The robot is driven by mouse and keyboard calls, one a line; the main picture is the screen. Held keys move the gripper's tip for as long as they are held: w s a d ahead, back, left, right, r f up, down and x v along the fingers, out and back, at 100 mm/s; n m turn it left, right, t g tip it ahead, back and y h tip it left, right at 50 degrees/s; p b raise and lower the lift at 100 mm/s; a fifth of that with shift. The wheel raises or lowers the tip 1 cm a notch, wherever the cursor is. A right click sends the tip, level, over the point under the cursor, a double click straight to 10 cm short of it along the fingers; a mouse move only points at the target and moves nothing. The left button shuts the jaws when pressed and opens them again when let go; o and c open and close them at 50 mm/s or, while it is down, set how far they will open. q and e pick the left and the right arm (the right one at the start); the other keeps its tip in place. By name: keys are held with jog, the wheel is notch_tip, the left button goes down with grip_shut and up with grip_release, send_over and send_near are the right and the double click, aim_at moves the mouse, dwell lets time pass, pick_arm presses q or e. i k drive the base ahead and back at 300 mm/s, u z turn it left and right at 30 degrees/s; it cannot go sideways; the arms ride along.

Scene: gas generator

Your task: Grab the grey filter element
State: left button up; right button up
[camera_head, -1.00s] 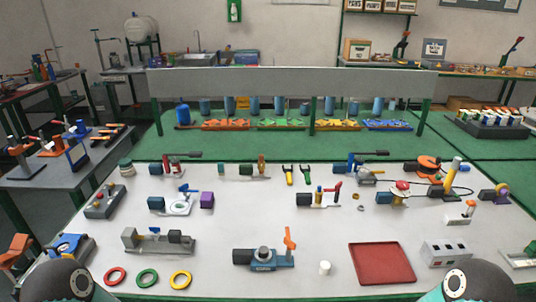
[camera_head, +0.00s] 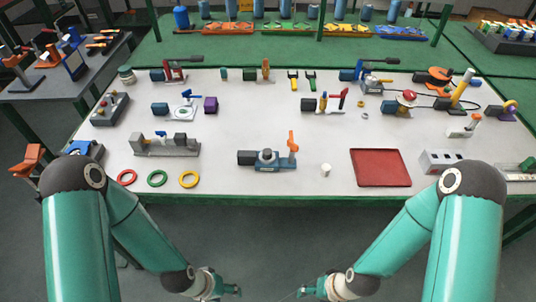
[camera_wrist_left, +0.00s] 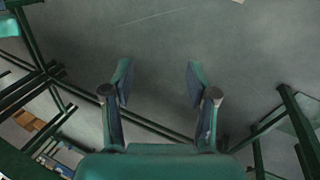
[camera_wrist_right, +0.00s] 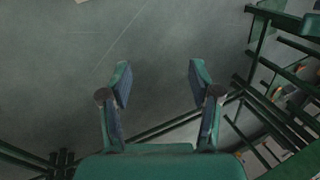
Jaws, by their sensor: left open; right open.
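A small pale grey-white cylinder (camera_head: 326,170) stands upright near the front edge of the white tabletop (camera_head: 225,145), left of the red tray. It may be the grey filter element; I cannot tell for sure. My left gripper (camera_head: 233,291) hangs low in front of the table, below its edge. It is open and empty in the left wrist view (camera_wrist_left: 158,82), over the floor. My right gripper (camera_head: 304,293) is also low in front of the table. The right wrist view (camera_wrist_right: 158,82) shows it open and empty above the floor.
A red tray (camera_head: 381,168) lies right of the cylinder. A grey-blue vise-like device with an orange lever (camera_head: 268,159) stands to its left. Table space around the cylinder is fairly clear.

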aim_at(267, 152)
jog(key=u, duration=1.45)
jog(key=i, duration=0.15)
jog(key=z, duration=3.05)
jog(key=k, duration=1.15)
jog(key=u, duration=1)
jog(key=i, duration=1)
